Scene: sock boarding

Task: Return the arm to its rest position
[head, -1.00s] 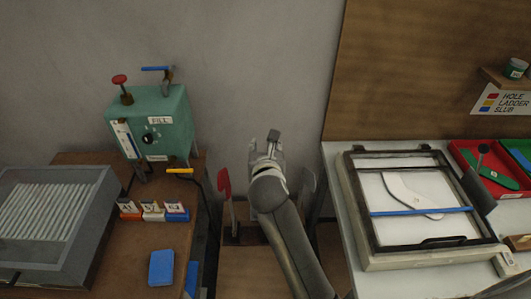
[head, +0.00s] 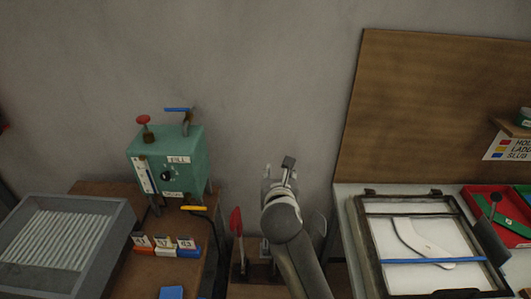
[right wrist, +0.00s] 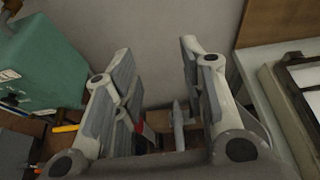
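My right arm (head: 303,262) rises from the bottom middle of the head view, and its gripper (head: 286,168) points away toward the grey wall. In the right wrist view the gripper (right wrist: 156,58) has its two fingers wide apart, with only wall and blurred things beyond between them. It holds nothing and stands in the gap between the two benches. My left arm and gripper are not in view.
The teal fill box (head: 168,160) and grey ribbed tray (head: 58,240) stand on the left bench. A dark frame with a blue bar (head: 432,261) and red bin (head: 478,198) are on the right. A red-handled lever (head: 236,222) stands beside my arm.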

